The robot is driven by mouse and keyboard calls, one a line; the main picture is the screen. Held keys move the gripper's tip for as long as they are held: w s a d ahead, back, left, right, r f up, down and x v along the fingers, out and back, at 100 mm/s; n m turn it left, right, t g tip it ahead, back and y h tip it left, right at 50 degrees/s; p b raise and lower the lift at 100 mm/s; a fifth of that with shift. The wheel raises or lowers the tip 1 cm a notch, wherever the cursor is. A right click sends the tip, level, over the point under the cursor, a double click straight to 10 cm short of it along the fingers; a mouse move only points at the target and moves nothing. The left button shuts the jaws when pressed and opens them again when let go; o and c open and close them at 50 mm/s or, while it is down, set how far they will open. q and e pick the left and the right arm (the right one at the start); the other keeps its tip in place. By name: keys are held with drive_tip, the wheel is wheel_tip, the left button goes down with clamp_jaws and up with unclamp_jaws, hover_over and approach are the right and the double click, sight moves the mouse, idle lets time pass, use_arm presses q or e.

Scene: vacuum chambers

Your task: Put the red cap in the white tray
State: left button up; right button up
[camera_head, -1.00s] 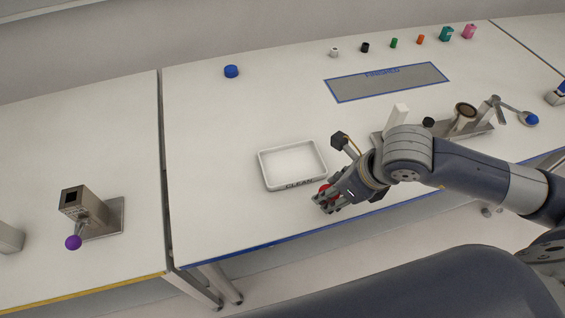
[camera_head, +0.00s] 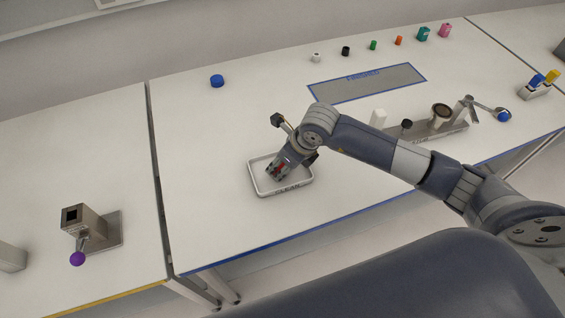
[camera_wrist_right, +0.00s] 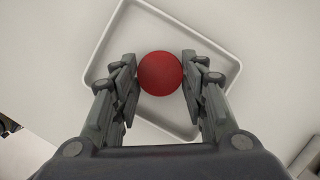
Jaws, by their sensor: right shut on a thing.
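The red cap (camera_wrist_right: 160,73) is round and sits between the two fingers of my right gripper (camera_wrist_right: 160,80) in the right wrist view. In the head view my right gripper (camera_head: 280,173) is over the white tray (camera_head: 268,190), and only a sliver of red shows between its fingers. The gripper is shut on the cap. The tray (camera_wrist_right: 210,48) lies below the cap in the wrist view, its rim visible around the fingers. Whether the cap touches the tray floor cannot be told. My left gripper is not in view.
A blue cap (camera_head: 217,81) lies at the back left. A grey marked mat (camera_head: 366,83) and a row of small coloured items are at the back. A purple-knobbed device (camera_head: 90,230) stands on the left table.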

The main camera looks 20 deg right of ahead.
drive_tip(key=shift+f, duration=0.5)
drive_tip(key=shift+f, duration=0.15)
drive_tip(key=o, duration=0.3)
drive_tip(key=shift+f, duration=0.1)
drive_tip(key=o, duration=0.4)
drive_tip(key=shift+o, duration=0.2)
